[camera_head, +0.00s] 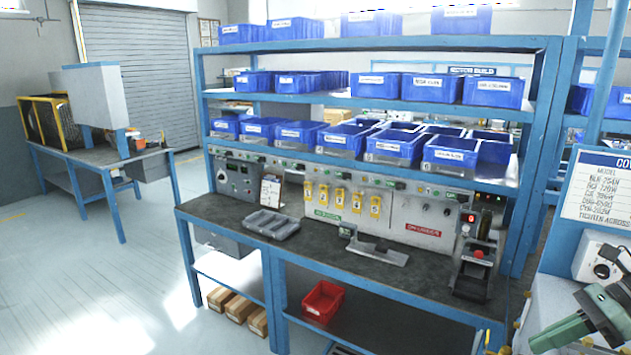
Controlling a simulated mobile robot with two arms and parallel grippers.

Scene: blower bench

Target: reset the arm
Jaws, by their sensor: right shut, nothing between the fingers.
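My right gripper (562,334) is at the lower right corner of the head view, dark green and black, partly cut off by the picture edge. It is shut and holds nothing. It is in front of and to the right of the blue workbench (330,262), apart from the bench's dark top. My left gripper is not in view.
On the bench are a grey tray (271,224), a grey metal fixture (377,250) and a black device (474,268). Blue bins (452,153) fill the shelves above. A red bin (323,300) sits on the lower shelf. A white sign (598,197) stands at right. Floor at left is clear.

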